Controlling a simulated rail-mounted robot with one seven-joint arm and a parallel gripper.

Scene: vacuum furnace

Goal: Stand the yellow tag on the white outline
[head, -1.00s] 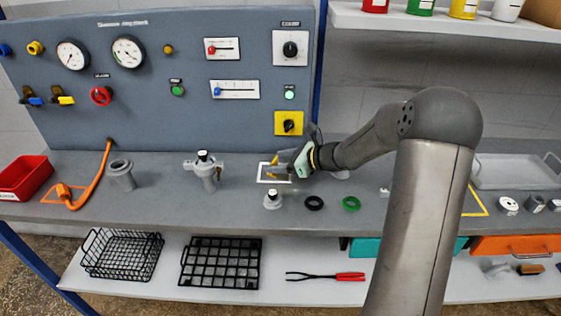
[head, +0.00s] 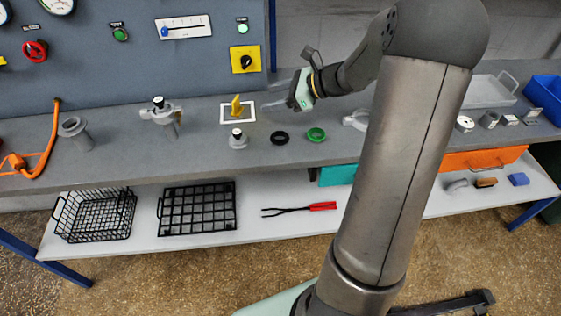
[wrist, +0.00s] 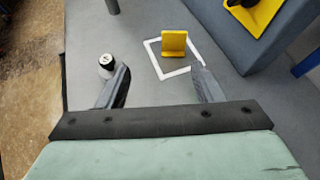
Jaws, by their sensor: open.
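The yellow tag (head: 236,106) stands upright on the bench inside the white outline (head: 252,121). In the wrist view the tag (wrist: 174,43) stands on its base within the white outline (wrist: 176,73), towards its far side. My gripper (head: 277,105) is to the right of the tag, apart from it. In the wrist view my gripper (wrist: 160,85) is open, its two fingers spread with nothing between them, and the tag is beyond the fingertips. The right finger covers a near corner of the outline.
A grey valve fitting (head: 163,113) stands left. The blue panel (head: 180,60) rises behind.

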